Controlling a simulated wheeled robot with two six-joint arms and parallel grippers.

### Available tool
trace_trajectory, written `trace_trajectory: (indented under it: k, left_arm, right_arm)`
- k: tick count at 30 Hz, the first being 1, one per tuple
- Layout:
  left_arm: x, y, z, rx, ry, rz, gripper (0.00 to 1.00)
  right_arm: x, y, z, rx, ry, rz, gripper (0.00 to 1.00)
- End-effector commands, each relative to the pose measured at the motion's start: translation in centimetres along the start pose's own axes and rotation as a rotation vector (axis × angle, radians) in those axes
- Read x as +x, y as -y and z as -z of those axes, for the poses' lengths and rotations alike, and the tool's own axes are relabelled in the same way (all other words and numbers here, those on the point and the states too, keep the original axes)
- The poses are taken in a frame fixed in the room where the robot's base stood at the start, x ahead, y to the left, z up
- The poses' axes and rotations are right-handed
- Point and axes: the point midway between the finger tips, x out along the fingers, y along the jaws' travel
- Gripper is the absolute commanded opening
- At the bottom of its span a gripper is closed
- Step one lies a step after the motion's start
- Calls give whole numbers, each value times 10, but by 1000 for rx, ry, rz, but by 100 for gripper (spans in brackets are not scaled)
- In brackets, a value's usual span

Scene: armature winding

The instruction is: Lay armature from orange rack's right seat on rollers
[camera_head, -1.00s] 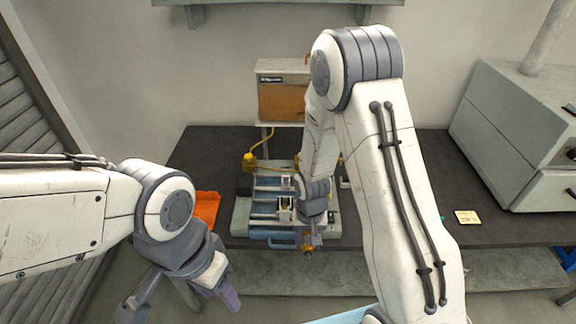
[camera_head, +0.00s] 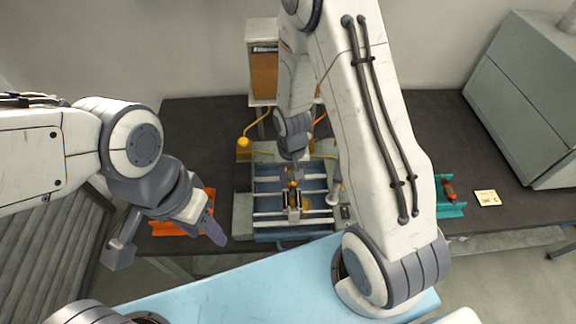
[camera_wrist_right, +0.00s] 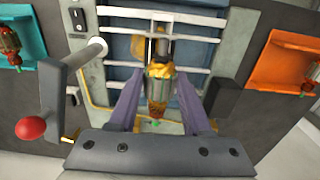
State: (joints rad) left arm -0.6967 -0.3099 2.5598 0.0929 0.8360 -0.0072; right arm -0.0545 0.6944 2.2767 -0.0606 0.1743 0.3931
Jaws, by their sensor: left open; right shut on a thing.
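My right gripper (camera_head: 294,166) is shut on an armature and points down over the middle of the winding machine (camera_head: 262,222). In the right wrist view the armature (camera_wrist_right: 158,88), with copper-coloured windings and a dark metallic core, sits between the two purple fingers (camera_wrist_right: 158,100). It is over the machine's rails; whether it touches the rollers I cannot tell. The small roller stands (camera_head: 293,213) are at the machine's middle. The orange rack (camera_head: 183,226) is left of the machine, partly behind my left gripper (camera_head: 166,240), which is open and empty. One armature (camera_wrist_right: 308,88) shows at this rack in the wrist view.
A teal rack (camera_head: 447,211) with a red-ended armature (camera_head: 449,189) stands at the right. A lever with a red knob (camera_wrist_right: 30,127) stands close to my right gripper. A large grey cabinet (camera_head: 525,95) stands at the far right.

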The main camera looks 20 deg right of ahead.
Motion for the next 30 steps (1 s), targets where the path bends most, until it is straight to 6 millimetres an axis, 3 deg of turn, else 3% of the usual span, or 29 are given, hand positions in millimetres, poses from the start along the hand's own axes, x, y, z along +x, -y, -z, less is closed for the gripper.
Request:
trace_trajectory:
  k: [8, 24, 30]
  left_arm:
    - [16, 1, -1, 1, 0, 0, 50]
    - [68, 5, -4, -6, 0, 0, 50]
    - [74, 5, -4, -8, 0, 0, 50]
  right_arm:
    - [18, -4, 0, 6, 0, 0, 0]
    - [80, 0, 0, 2, -1, 0, 0]
    - [88, 0, 0, 2, -1, 0, 0]
